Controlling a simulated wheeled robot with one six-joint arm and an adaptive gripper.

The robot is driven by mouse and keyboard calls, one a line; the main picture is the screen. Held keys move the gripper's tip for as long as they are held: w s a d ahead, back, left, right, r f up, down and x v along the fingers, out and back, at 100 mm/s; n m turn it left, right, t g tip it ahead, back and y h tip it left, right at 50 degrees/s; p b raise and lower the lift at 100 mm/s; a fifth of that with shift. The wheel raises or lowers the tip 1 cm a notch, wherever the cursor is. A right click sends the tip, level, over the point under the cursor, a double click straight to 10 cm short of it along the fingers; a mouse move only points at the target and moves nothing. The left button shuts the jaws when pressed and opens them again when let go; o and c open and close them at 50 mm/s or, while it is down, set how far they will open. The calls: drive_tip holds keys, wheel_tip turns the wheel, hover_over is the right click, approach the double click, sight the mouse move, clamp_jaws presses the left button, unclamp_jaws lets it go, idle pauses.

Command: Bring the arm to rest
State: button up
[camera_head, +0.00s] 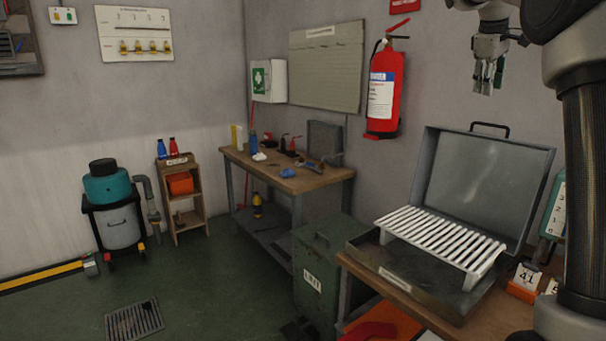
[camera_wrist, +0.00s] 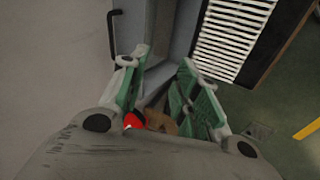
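My gripper (camera_head: 488,82) hangs in the air at the upper right of the head view, fingers down, above the open metal box. In the wrist view my gripper (camera_wrist: 163,68) shows its two green-padded fingers apart, with nothing held between them. My dark arm comes in along the right edge of the head view. The gripper touches nothing that I can see.
The open grey metal box (camera_head: 490,190) with a white slatted rack (camera_head: 440,240) stands on a wooden table at right. Number cards (camera_head: 525,279) stand beside it. A fire extinguisher (camera_head: 384,90) hangs on the wall. A workbench (camera_head: 325,178) stands behind.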

drive_tip(key=s+a+f+m+y, duration=0.1)
drive_tip(key=s+a, duration=0.2)
drive_tip(key=s, duration=0.4)
drive_tip(key=s+a+f+m, duration=0.1)
drive_tip(key=s+a+f, duration=0.1)
drive_tip(key=s+a, duration=0.3)
drive_tip(key=s+a+f+m+y, duration=0.1)
drive_tip(key=s+a+f, duration=0.2)
drive_tip(key=s+f, duration=0.6)
drive_tip(key=s+a+f+m+y, duration=0.1)
drive_tip(key=s+a+f+m, duration=0.1)
drive_tip(key=s+f, duration=0.8)
drive_tip(key=s+a, duration=0.1)
drive_tip(key=s, duration=0.7)
drive_tip(key=shift+a+m, duration=0.25)
drive_tip(key=shift+m, duration=0.05)
drive_tip(key=shift+s, duration=0.15)
